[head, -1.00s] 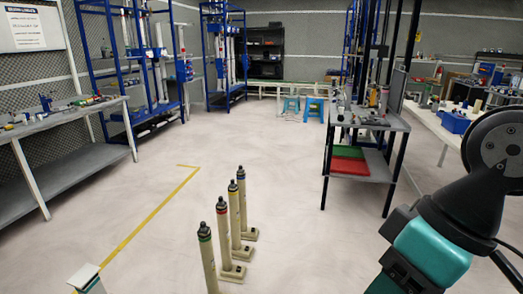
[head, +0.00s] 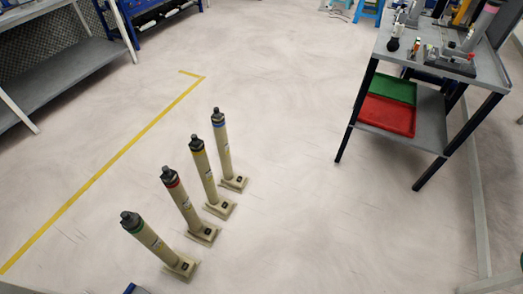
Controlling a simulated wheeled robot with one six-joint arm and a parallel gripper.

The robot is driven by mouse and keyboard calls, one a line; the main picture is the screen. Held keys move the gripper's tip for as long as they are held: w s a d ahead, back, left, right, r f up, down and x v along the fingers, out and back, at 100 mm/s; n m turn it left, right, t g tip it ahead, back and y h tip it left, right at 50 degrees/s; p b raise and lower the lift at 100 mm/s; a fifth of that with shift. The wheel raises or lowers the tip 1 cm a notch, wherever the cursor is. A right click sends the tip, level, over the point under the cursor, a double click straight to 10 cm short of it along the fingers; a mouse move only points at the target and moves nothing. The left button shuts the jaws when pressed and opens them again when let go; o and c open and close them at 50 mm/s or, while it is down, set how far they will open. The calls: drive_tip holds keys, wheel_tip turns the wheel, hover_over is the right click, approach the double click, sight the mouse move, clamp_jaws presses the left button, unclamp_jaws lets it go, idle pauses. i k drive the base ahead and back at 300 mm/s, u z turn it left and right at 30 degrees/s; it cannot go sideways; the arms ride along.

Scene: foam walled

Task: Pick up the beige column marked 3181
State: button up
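Several beige columns stand upright in a slanting row on the floor in the head view, each on a small square base with a dark top. The nearest column (head: 155,243) has a dark green band. Behind it stand a red-banded column (head: 185,205), a yellow-banded column (head: 206,172) and, farthest, a blue-banded column (head: 222,145). Small labels on the columns are too small to read, so I cannot tell which is marked 3181. My gripper is not in view.
A workbench (head: 430,120) with a green tray (head: 388,87) and a red tray (head: 386,115) on its lower shelf stands at the right. A grey bench (head: 65,75) is at the upper left. A yellow floor line (head: 110,165) runs left of the columns. Open floor lies between columns and workbench.

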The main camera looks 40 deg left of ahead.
sight(230, 181)
drive_tip(key=u, duration=0.15)
drive_tip(key=i, duration=1.5)
drive_tip(key=u, duration=1.2)
drive_tip(key=i, duration=0.9)
drive_tip(key=u, duration=1.15)
drive_tip(key=i, duration=0.4)
drive_tip(key=u, duration=0.25)
